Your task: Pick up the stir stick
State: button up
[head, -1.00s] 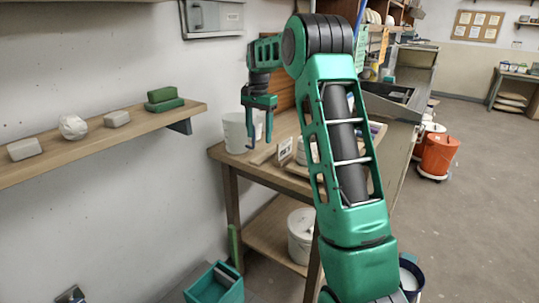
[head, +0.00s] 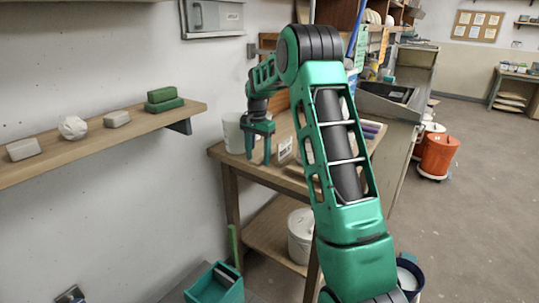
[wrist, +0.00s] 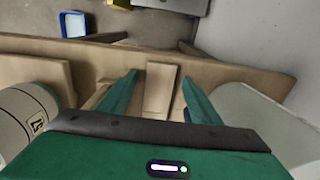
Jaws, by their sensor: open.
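A flat, pale wooden strip (wrist: 160,88), which looks like the stir stick, lies on the wooden table between my gripper's fingers in the wrist view. My gripper (wrist: 160,78) is open, with one finger to each side of the strip and nothing held. In the head view my gripper (head: 259,160) points down low over the table, beside the white bucket (head: 233,133). The strip is hard to make out there behind the fingers. Whether the fingertips touch the table I cannot tell.
A pale, rounded white surface (wrist: 265,115), likely the bucket, is close to the right finger. A white container with a label (wrist: 25,120) stands at the left. The table edge (wrist: 230,72) runs beyond the fingertips. A wall shelf (head: 80,145) holds several small blocks.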

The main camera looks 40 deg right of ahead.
jog(key=c, duration=1.4)
jog(key=shift+r, duration=0.15)
